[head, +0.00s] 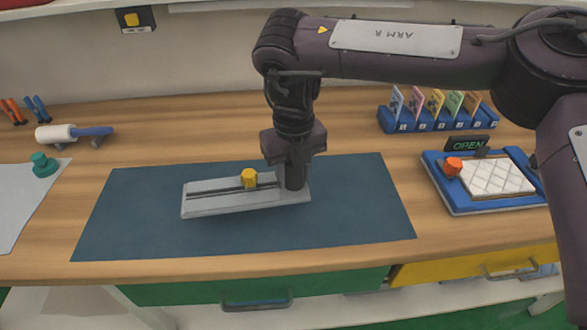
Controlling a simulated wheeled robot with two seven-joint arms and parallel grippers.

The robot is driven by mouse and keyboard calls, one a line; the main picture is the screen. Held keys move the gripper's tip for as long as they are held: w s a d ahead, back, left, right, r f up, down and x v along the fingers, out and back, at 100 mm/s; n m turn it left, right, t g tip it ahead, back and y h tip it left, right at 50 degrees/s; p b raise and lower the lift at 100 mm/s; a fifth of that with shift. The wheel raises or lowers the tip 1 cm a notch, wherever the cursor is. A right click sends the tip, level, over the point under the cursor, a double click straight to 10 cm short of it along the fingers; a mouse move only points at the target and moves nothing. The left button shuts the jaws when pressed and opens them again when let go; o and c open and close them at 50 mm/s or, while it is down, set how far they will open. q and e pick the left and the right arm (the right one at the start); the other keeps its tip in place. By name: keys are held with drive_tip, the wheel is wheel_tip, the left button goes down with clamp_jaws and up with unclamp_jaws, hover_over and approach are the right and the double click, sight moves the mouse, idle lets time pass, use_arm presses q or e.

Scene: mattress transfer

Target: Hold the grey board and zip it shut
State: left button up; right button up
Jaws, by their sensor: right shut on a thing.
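The grey board (222,206) lies on the dark blue mat (345,225), its long side running left to right and tilted slightly up at the right. A dark slot runs along it. A yellow slider (249,178) sits on the slot, right of the board's middle. My right gripper (292,184) points down at the board's right end and is shut on it. Its fingertips are mostly hidden. My left gripper is out of view.
A blue tray (460,205) with a white quilted pad and orange knob stands right, beside an "OPEN" sign (467,144). A blue card rack (437,122) is behind. A roller (72,133), paper (20,205) and green knob (44,165) lie left. The mat around the board is clear.

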sight(293, 191)
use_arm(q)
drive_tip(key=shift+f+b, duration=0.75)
use_arm(e)
drive_tip(key=shift+f, duration=1.75)
drive_tip(key=shift+f+b, duration=0.3)
drive_tip(key=shift+f, duration=0.7)
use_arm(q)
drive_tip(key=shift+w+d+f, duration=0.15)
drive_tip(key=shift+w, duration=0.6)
